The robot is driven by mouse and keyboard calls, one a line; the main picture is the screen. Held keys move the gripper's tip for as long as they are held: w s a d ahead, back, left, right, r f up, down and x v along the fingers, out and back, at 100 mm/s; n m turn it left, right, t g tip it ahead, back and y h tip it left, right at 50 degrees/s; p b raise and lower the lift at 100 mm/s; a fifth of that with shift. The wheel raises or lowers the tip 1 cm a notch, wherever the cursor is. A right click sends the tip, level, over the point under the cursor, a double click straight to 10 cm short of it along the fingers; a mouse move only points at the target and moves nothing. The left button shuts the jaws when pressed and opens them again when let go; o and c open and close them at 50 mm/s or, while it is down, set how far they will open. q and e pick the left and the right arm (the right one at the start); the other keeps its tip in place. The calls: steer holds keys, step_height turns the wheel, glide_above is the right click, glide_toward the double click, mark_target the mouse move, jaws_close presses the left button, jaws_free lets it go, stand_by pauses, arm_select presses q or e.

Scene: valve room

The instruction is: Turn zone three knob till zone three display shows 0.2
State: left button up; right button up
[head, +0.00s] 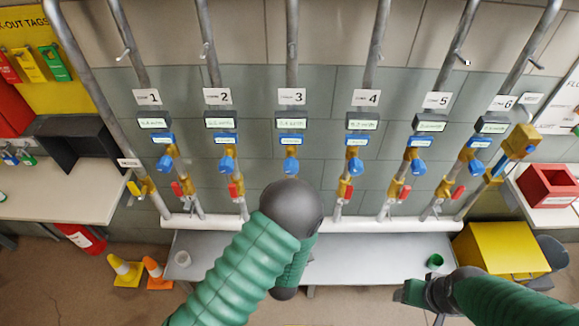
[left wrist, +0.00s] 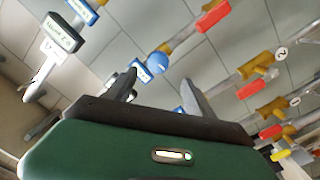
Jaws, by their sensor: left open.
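The zone 3 display (head: 290,124) is a small box with a pale screen under the number 3 tag (head: 292,96); its digits are too small to read surely. The blue zone 3 knob (head: 291,166) sits below it on a brass fitting. My left arm rises in front of the zone 3 pipe and hides its lower part; its gripper is hidden in the head view. In the left wrist view my left gripper (left wrist: 158,92) is open and empty. A blue knob (left wrist: 158,63) shows beyond its fingers; I cannot tell which zone. My right gripper (head: 418,292) is low at right, its jaws unclear.
Similar pipes with blue knobs, such as zone 2's (head: 226,165) and zone 4's (head: 355,166), stand on both sides. Red handles (head: 236,190) project below. A yellow bin (head: 500,250) stands right.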

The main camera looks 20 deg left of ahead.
mark_target(291, 169)
arm_select(q)
steer(key=x, duration=0.5)
steer(key=p+x, duration=0.1)
steer(key=x, duration=0.4)
steer(key=shift+w+d, duration=0.15)
steer(key=shift+w, duration=0.35)
steer(key=c, duration=1.4)
